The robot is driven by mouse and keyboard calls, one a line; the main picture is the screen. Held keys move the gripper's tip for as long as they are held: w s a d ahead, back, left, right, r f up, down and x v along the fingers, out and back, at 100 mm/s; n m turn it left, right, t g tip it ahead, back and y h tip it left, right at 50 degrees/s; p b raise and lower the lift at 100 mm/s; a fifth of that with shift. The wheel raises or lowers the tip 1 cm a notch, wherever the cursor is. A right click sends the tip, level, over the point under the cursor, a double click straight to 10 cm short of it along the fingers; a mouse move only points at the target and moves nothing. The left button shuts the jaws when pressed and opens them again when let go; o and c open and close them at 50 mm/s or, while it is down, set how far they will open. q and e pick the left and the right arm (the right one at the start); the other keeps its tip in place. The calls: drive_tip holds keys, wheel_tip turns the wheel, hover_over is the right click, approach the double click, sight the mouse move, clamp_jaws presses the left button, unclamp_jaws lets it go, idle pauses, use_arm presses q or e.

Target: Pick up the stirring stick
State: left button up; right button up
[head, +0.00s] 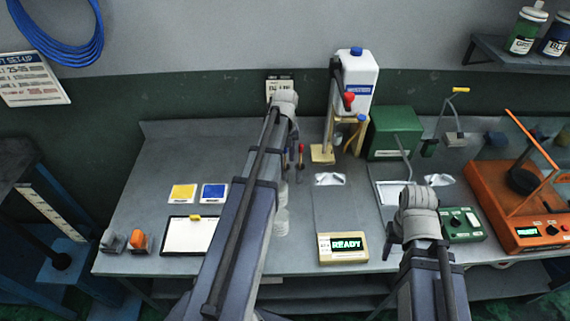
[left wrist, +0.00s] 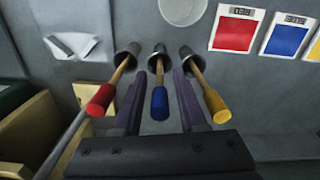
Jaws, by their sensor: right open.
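Three wooden stirring sticks stand in metal holders in the left wrist view: one with a red handle (left wrist: 101,100), one with a blue handle (left wrist: 160,103) and one with a yellow handle (left wrist: 215,105). My left gripper (left wrist: 159,80) is open, its two dark fingers on either side of the blue-handled stick, with gaps visible on both sides.
A white jug (head: 358,82) on a wooden stand and a green box (head: 394,133) stand just right of the sticks. Red (left wrist: 235,29) and blue (left wrist: 285,35) cards lie nearby. A READY scale (head: 343,247) sits at the front. The bench's back left is clear.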

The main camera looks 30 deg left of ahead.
use_arm(q)
clamp_jaws()
drive_tip(key=shift+r, duration=0.15)
idle(0.4)
